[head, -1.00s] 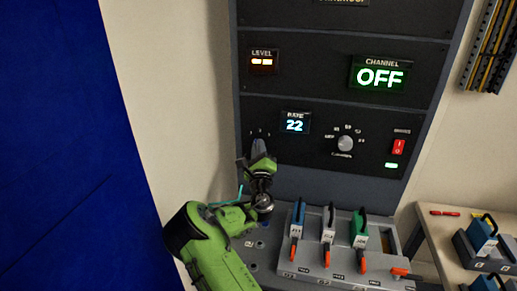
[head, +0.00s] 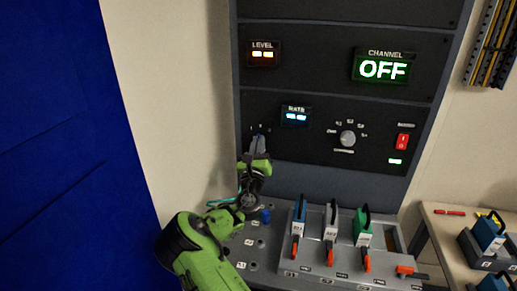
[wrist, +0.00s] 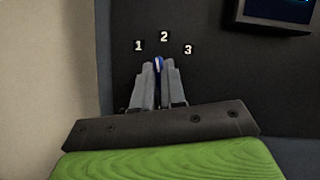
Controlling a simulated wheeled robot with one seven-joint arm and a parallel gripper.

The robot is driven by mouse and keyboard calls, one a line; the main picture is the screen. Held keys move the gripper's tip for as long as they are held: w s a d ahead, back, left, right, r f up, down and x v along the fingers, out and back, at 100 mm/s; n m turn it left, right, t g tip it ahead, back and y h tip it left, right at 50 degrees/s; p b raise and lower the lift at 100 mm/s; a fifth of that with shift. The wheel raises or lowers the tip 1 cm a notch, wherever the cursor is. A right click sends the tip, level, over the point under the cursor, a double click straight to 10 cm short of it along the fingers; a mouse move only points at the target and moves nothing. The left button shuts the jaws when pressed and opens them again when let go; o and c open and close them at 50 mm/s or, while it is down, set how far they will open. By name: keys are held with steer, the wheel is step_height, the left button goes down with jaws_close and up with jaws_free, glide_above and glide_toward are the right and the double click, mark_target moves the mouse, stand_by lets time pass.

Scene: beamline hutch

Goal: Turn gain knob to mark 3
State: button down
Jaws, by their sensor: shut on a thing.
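The gain knob (wrist: 158,62) shows in the wrist view only as a thin blue and white sliver between my fingertips. My gripper (wrist: 158,80) is shut on it, and the fingers hide most of it. The marks 1 (wrist: 138,45), 2 (wrist: 164,36) and 3 (wrist: 188,49) arc above the fingertips. The sliver's top lies a little left of straight below mark 2; its exact pointing is unclear. In the head view my gripper (head: 258,143) reaches the lower left of the black panel and hides the knob.
A rate display (head: 295,116) and another round knob (head: 347,138) are right of my gripper. A red switch (head: 403,141) is farther right. Below stands a grey bench unit (head: 318,262) with blue, grey and green handled modules. A beige wall is at left.

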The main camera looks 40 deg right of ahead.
steer(key=m+g+h, duration=0.1)
steer(key=m+g, duration=0.1)
steer(key=m, duration=0.3)
steer(key=m+g+h, duration=0.1)
steer(key=m+g, duration=0.2)
steer(key=m, duration=0.3)
steer(key=m+g+h, duration=0.2)
steer(key=m, duration=0.3)
steer(key=shift+w+a+r+m, duration=0.15)
steer(key=shift+w+m, duration=0.05)
steer(key=shift+m, duration=0.1)
steer(key=shift+m+g, duration=0.3)
steer(key=c, duration=1.2)
jaws_free()
step_height(320, 180, up, 10)
steer(key=shift+s+f+p, duration=0.1)
steer(key=shift+p, duration=0.9)
